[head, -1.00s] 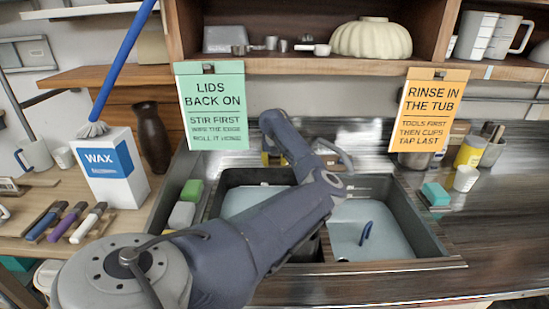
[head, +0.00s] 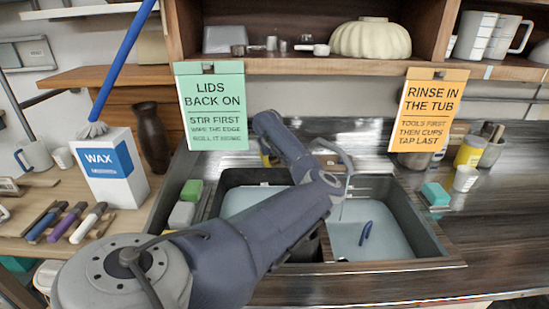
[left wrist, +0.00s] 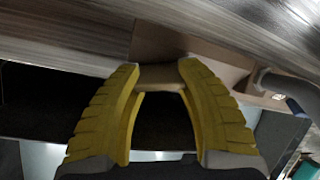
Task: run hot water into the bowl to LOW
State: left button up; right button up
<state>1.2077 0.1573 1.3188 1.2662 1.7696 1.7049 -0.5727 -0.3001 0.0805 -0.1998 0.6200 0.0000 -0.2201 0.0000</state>
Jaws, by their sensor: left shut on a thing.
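My left gripper (left wrist: 160,75) is shut on a tan piece (left wrist: 160,84), seemingly part of the tap, behind the sink. In the head view my arm hides most of the gripper (head: 268,157). The tap's grey curved spout (head: 346,160) reaches over the right sink bowl (head: 425,235). A thin stream (head: 341,210) falls from it into the bluish water (head: 385,240) there. The left sink bowl (head: 240,181) also holds bluish water and is partly hidden by my arm. I cannot make out a LOW mark. My right gripper is out of view.
A blue curved object (head: 365,233) stands in the right bowl. Green and grey sponges (head: 187,203) lie left of the sink. Two hanging signs (head: 213,110) (head: 430,112) flank it. A teal sponge (head: 436,194) and cups (head: 466,178) stand on the right counter.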

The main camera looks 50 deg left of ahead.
pick_arm(q)
jog(key=shift+a+r, duration=0.35)
jog(key=shift+r, duration=0.15)
jog(key=o, duration=1)
jog(key=shift+f, duration=0.1)
jog(key=o, duration=0.4)
jog(key=shift+d+f, duration=0.15)
jog(key=shift+f, duration=0.05)
jog(key=v, duration=1.2)
jog(key=shift+d, duration=0.1)
